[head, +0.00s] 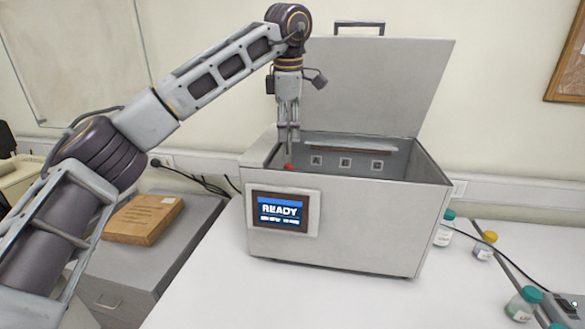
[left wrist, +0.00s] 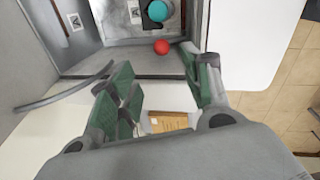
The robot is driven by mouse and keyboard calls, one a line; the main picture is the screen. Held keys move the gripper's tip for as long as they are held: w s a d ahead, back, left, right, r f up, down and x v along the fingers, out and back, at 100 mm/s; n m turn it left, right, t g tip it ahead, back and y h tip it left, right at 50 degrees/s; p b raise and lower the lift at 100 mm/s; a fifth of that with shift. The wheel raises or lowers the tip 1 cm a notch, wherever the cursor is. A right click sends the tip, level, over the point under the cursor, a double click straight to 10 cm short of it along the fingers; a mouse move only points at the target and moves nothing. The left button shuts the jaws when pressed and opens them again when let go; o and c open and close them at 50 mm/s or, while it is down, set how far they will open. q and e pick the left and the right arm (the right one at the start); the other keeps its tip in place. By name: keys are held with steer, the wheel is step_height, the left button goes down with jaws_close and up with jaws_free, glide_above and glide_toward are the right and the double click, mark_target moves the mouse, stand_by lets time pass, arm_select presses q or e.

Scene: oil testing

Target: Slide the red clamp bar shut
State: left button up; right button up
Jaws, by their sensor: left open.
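A small red knob (head: 289,167) shows inside the open grey box (head: 345,235), near its left end; I take it as part of the clamp bar. In the left wrist view the red knob (left wrist: 161,46) is a round ball beyond the fingertips, beside a teal cap (left wrist: 157,11). The bar itself is hard to make out. My left gripper (head: 289,148) points down into the box just above the knob. Its green-padded fingers (left wrist: 158,88) are open with nothing between them. My right gripper is not in view.
The box lid (head: 375,88) stands raised at the back. The front panel screen (head: 280,211) reads READY. Several capped bottles stand to the right, one with a teal cap (head: 444,232). A brown package (head: 142,219) lies on the grey cabinet at left. The table front is clear.

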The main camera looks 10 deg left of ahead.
mark_target(288, 165)
arm_select(q)
steer(key=f, duration=0.4)
steer(key=w+f, duration=0.1)
steer(key=f, duration=0.3)
steer(key=w+f+p, duration=0.1)
steer(key=f, duration=0.4)
steer(key=shift+a+f, duration=0.1)
steer(key=shift+a, duration=0.25)
steer(key=shift+w+f, duration=0.1)
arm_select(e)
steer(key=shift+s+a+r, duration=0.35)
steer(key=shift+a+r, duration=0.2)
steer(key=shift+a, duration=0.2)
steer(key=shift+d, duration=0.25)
arm_select(q)
jaws_close()
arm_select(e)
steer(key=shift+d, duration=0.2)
